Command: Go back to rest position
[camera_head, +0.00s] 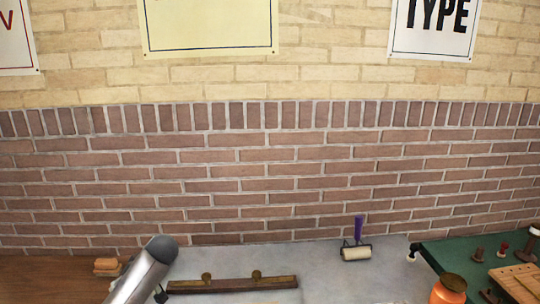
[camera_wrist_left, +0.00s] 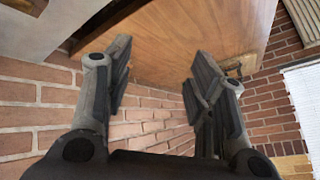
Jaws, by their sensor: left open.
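My left gripper (camera_wrist_left: 160,72) is in the left wrist view, with its two dark fingers spread wide and nothing between them. A brown wooden surface (camera_wrist_left: 175,45) and a brick wall (camera_wrist_left: 150,118) show beyond the fingers. In the head view, a grey link of my left arm rises at the lower left, in front of the bench; the left gripper cannot be made out clearly there. My right gripper is in neither view.
In the head view, a grey bench top (camera_head: 330,275) holds a wooden bar with brass knobs (camera_head: 230,284) and a purple-handled roller (camera_head: 356,250). At right, a green surface (camera_head: 455,255) bears an orange jar (camera_head: 449,290), stampers (camera_head: 503,250) and a wooden block (camera_head: 518,283). A brick wall (camera_head: 270,170) stands behind.

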